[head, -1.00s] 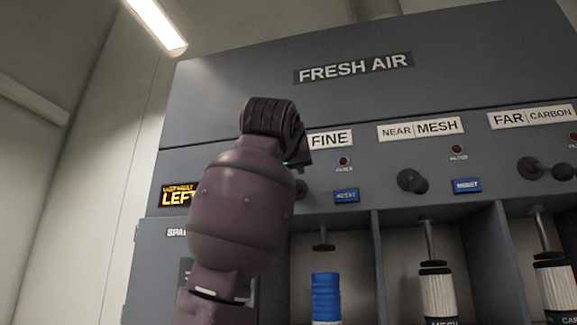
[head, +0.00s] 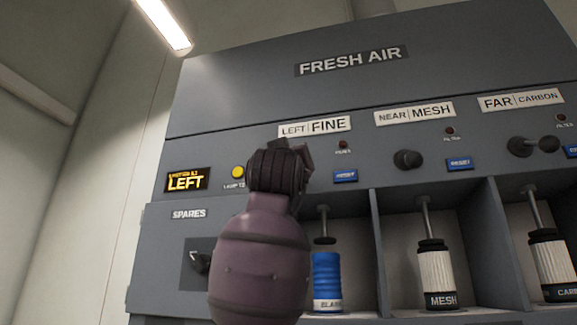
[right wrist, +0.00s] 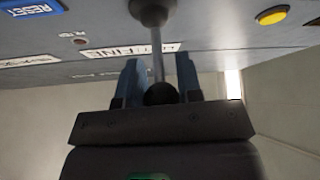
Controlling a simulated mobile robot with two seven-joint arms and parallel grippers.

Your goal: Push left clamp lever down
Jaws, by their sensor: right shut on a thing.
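The left clamp lever shows in the right wrist view as a metal rod (right wrist: 157,62) with a dark ball knob (right wrist: 161,94). My right gripper (right wrist: 158,78) has its two blue-grey fingers on either side of it and is shut on it. In the head view my right gripper (head: 283,165) is in front of the panel under the LEFT FINE label (head: 312,126) and hides the lever. Below, in the left bay, the clamp foot (head: 323,240) is at the top of a blue filter (head: 327,272); I cannot tell if they touch firmly. My left gripper is out of view.
To the right are the near lever knob (head: 408,159) and far lever (head: 535,146), above a MESH filter (head: 437,273) and a CARBON filter (head: 549,262). A blue reset button (head: 345,176) and a yellow lamp button (head: 238,172) are close to my gripper.

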